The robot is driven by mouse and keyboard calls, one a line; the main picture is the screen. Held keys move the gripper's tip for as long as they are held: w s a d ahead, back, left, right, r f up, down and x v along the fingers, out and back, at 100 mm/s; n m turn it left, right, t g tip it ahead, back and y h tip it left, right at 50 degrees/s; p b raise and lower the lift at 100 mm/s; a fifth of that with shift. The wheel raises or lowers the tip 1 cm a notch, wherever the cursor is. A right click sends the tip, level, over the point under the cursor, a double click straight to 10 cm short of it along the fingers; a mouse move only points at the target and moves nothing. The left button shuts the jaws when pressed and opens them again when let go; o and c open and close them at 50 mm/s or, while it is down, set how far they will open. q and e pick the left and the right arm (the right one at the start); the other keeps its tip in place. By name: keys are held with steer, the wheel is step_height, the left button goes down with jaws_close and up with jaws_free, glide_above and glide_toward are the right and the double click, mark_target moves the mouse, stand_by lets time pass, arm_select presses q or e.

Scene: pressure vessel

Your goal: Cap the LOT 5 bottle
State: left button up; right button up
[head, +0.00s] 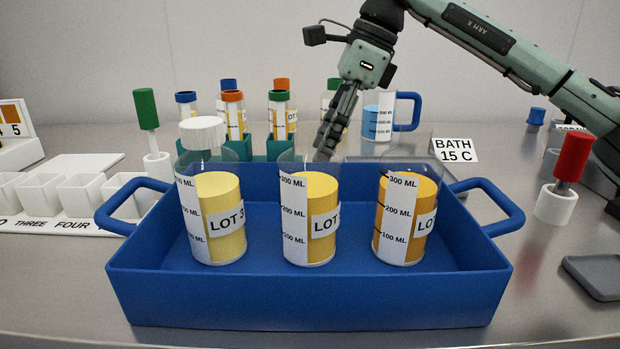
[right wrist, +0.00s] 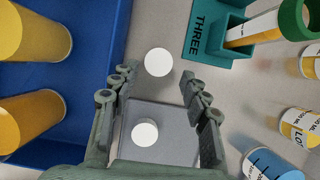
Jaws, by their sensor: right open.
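Three clear bottles with yellow to orange contents stand in the blue tray (head: 310,300) in the head view. The left bottle (head: 222,220) reads LOT 3 and carries a white cap (head: 203,132). The middle bottle (head: 318,222) and right bottle (head: 410,225) are uncapped; their lot numbers are partly turned out of sight. My right gripper (head: 327,143) points down behind the tray, open and empty. In the right wrist view, one white disc-shaped cap (right wrist: 158,62) lies between its fingertips, below them. Another (right wrist: 145,132) lies on a grey pad. My left gripper is not in view.
A teal tube rack (right wrist: 222,45) with capped tubes stands behind the tray, near the gripper. A blue-handled beaker (head: 378,120) and the BATH 15 C sign (head: 456,150) are right of it. A red-handled tool (head: 572,158) stands in a white holder at right.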

steer(key=x, duration=0.5)
steer(key=shift+s+f, duration=0.1)
steer(key=c, duration=0.5)
